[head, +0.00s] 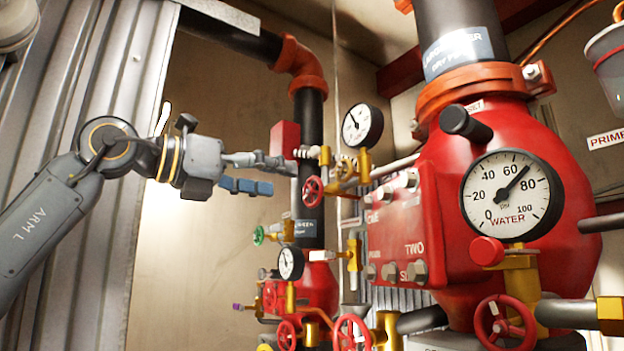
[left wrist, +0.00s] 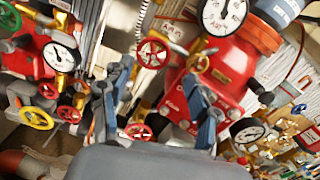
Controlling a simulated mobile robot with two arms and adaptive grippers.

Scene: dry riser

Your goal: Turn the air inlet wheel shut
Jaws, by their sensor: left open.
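My left gripper (head: 281,177) is open and empty in mid-air, left of the riser fittings. Its two fingers also show in the left wrist view (left wrist: 157,77). A small red handwheel (head: 312,191) on a brass valve is just right of the fingertips in the head view. In the left wrist view a red spoked wheel (left wrist: 153,53) lies beyond the fingertips, beside a label that seems to start with "AIR". Another red wheel (left wrist: 138,131) shows lower between the fingers. No readable label in the head view marks the air inlet wheel. My right gripper is not in view.
A big red valve body (head: 455,210) with a water gauge (head: 508,196) stands at the right. A black pipe (head: 311,115) and small gauge (head: 362,126) are near the fingers. Several other wheels sit below, including a green one (head: 259,236). Space beneath the arm looks free.

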